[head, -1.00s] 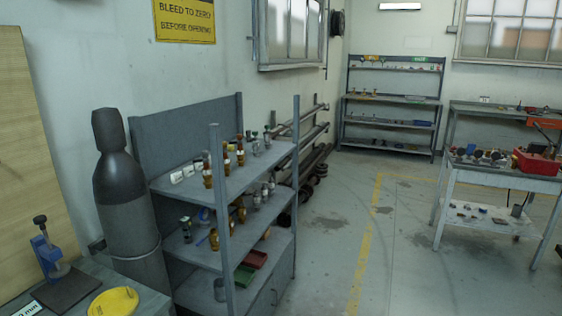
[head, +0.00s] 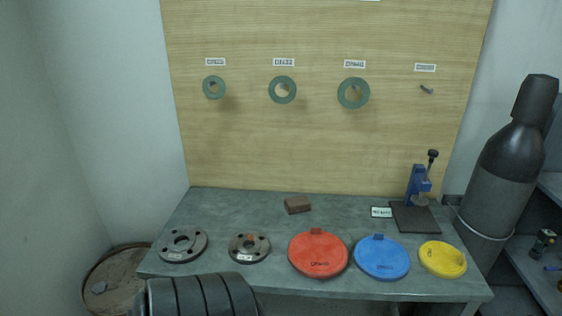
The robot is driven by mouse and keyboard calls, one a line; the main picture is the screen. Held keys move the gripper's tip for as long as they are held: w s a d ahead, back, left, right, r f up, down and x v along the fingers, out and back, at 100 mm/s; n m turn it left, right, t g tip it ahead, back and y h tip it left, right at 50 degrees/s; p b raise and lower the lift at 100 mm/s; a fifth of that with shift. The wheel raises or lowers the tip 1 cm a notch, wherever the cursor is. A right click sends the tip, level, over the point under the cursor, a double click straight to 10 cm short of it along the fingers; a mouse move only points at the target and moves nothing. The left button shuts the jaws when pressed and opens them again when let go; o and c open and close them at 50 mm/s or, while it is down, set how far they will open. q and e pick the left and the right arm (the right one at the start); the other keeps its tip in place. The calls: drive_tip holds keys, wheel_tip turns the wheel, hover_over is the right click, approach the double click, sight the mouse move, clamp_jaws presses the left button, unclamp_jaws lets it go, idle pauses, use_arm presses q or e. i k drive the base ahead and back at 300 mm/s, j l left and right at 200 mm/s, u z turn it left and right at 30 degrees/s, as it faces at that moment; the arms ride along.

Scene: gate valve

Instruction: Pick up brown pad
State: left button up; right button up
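The brown pad (head: 297,204) is a small brown block. It lies on the grey workbench (head: 250,205), towards the back and near the middle, in front of the wooden board. Nothing touches it. Neither of my grippers shows in the head view.
Two metal flanges (head: 184,245) lie on the bench's left; red (head: 318,254), blue (head: 381,258) and yellow (head: 443,259) discs lie along its front right. A blue press (head: 419,187) stands at the back right. A gas cylinder (head: 493,178) stands right.

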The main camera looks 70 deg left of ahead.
sight(294, 205)
drive_tip(key=u, duration=1.95)
